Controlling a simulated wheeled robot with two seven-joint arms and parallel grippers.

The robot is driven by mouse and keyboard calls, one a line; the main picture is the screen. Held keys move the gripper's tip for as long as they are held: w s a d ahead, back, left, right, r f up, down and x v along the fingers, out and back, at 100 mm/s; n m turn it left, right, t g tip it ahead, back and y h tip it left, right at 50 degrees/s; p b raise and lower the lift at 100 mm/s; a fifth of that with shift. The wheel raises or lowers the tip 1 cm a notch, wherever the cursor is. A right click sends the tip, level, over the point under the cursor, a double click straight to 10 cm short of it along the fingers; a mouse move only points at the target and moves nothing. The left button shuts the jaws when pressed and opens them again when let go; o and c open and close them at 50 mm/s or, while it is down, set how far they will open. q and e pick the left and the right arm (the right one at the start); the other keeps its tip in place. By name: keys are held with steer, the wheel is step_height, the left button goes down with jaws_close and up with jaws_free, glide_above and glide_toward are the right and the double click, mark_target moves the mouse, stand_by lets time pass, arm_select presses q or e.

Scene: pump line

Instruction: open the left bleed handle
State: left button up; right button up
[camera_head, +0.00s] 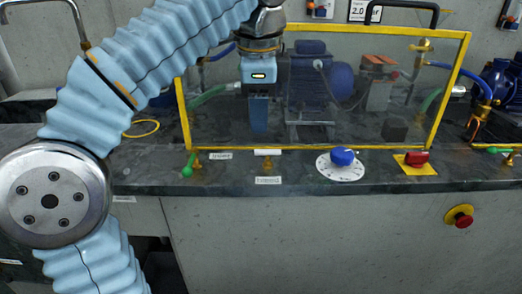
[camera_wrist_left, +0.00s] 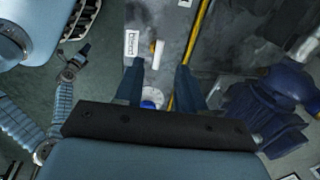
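A green handle (camera_head: 188,166) on a brass fitting stands at the left of the counter, by the guard's lower left corner. A white handle (camera_head: 267,153) on a brass fitting stands to its right; it also shows in the left wrist view (camera_wrist_left: 157,48).
A yellow-framed clear guard (camera_head: 440,104) stands behind the handles. To the right are a blue knob (camera_head: 342,156) on a white dial, a red handle (camera_head: 417,159) on a yellow plate, and a red stop button (camera_head: 463,220) on the counter front.

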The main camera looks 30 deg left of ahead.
mark_target(259, 150)
arm_select(q)
steer(key=f, duration=0.2)
steer(key=f+b, duration=0.1)
steer(key=f, duration=0.2)
steer(key=w+f+b, duration=0.1)
steer(key=f, duration=0.1)
steer(key=shift+w+a+f, duration=0.1)
steer(key=shift+a+f, duration=0.1)
steer(key=shift+a, duration=0.2)
jaws_close()
